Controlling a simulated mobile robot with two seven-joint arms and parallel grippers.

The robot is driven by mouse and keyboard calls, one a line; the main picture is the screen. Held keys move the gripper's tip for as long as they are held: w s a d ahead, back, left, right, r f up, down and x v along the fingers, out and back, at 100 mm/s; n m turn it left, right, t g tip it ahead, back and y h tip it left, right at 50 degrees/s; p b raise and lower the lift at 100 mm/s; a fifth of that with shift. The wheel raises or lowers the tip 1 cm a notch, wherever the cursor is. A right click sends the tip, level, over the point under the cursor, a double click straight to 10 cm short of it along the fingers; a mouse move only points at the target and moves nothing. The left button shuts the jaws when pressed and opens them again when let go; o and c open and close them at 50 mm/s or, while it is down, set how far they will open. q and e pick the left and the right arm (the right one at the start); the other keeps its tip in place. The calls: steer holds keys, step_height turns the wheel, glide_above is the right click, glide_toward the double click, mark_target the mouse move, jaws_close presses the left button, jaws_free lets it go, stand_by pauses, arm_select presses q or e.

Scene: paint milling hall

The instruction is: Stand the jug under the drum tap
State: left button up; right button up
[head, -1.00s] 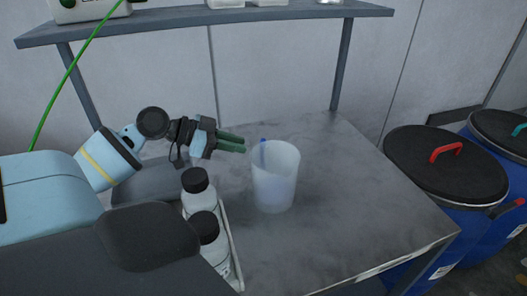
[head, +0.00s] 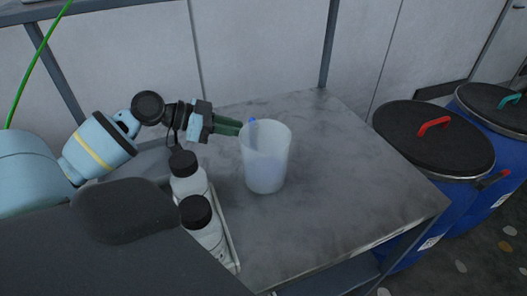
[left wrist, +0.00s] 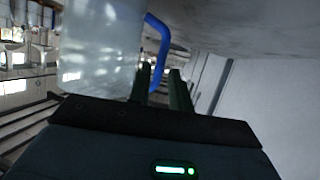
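The jug (head: 265,160) is a translucent white cup standing upright on the grey bench. Its blue handle (head: 252,124) is on the far left side, mostly hidden in the head view, and shows in the left wrist view (left wrist: 160,42). My left gripper (head: 240,128) reaches in from the left at the jug's rim. In the left wrist view its two dark green fingers (left wrist: 160,75) are apart, and the handle runs down into the gap between them. Contact with the handle cannot be made out. My right gripper is not in view. I cannot identify the drum tap.
Two blue drums with black lids, one with a red lid handle (head: 434,126) and one with a teal one (head: 510,98), stand right of the bench (head: 345,195). A red part (head: 494,180) shows between them. Black-capped bottles (head: 204,225) stand in a tray left of the jug.

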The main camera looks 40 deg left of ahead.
mark_target(252, 130)
arm_select(q)
steer(key=x, duration=0.4)
steer(key=shift+w+r+p, duration=0.1)
steer(key=shift+w+p, duration=0.05)
steer(key=shift+p, duration=0.15)
steer(key=shift+w+d+f, duration=0.25)
steer(key=shift+w+d, duration=0.05)
jaws_close()
